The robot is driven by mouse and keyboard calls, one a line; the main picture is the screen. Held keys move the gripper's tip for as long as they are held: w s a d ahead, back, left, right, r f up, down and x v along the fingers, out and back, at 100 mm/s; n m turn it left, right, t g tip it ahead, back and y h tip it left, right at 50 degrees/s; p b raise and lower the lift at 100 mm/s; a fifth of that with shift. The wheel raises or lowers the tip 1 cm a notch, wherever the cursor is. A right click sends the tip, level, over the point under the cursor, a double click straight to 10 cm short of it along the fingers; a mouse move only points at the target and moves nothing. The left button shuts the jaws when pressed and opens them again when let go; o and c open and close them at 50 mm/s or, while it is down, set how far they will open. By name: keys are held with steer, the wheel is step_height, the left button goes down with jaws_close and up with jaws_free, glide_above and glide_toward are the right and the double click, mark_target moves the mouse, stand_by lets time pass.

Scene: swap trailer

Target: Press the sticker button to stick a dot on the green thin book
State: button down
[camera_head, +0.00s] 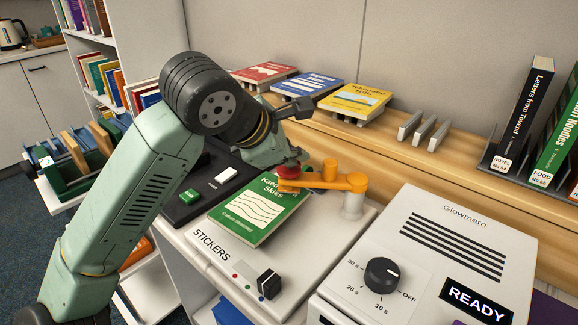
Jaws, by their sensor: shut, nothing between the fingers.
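The green thin book (257,218) lies flat, cover up, on the white sticker machine (205,243) marked STICKERS. An orange swing arm (330,182) on a pale post reaches over the book's upper right part. A red button (289,172) sits at the orange arm's left end, above the book. My gripper (287,163) is at the red button, shut and empty. My wrist hides most of it and the button's top, so I cannot tell if they touch. No dot shows on the visible cover.
A black selector knob (269,284) with coloured dots is on the machine's front. A dark panel with a green button (190,196) and a white button (226,174) lies left. The Glowmarn box (440,215) stands close on the right. Books (355,100) rest on the ledge behind.

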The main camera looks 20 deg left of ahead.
mark_target(292, 170)
steer(key=shift+f, duration=0.3)
steer(key=shift+r, duration=0.1)
stand_by(0.4)
steer(key=shift+r, duration=1.05)
steer(key=shift+p, duration=0.3)
step_height(292, 170, up, 5)
steer(key=shift+p, duration=1.25)
